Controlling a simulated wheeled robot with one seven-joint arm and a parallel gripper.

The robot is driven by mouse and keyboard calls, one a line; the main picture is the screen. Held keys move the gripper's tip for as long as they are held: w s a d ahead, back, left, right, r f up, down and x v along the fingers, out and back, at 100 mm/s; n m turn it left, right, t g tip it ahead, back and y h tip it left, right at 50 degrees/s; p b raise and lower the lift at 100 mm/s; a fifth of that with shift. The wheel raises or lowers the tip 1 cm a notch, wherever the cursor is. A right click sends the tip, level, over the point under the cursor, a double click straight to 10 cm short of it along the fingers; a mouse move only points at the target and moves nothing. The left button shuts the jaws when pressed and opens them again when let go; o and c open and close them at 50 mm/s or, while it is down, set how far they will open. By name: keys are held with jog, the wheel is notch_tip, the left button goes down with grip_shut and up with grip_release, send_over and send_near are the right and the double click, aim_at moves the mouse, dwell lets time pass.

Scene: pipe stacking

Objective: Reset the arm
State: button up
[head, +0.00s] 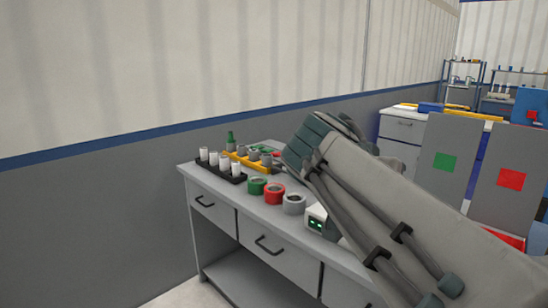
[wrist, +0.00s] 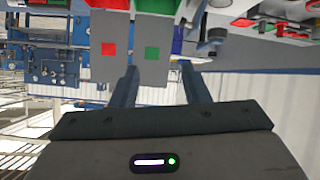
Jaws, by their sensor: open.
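My gripper (wrist: 160,84) shows in the wrist view with its two dark blue fingers apart and nothing between them. Beyond it are panels with a red square (wrist: 109,49) and a green square (wrist: 152,53); this view is upside down. In the head view my arm reaches across the right side over the grey workbench (head: 216,205), and its end is hidden behind its own links. A black rack (head: 222,173) with several white pipes and a yellow tray (head: 236,157) with grey pipes stand on the bench.
Standing panels (head: 446,160) and another bench (head: 403,130) are at right. A wall runs behind.

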jog(key=s+a+f+n+g+y+p, duration=0.2)
jog(key=s+f+n+g+y+p, duration=0.3)
jog(key=s+f+y+p, duration=0.3)
jog(key=s+f+n+p, duration=0.1)
jog(key=s+p, duration=0.3)
jog(key=p, duration=0.3)
jog(key=shift+s+a+f+n+g, duration=0.3)
jog(key=shift+s+a+f, duration=0.1)
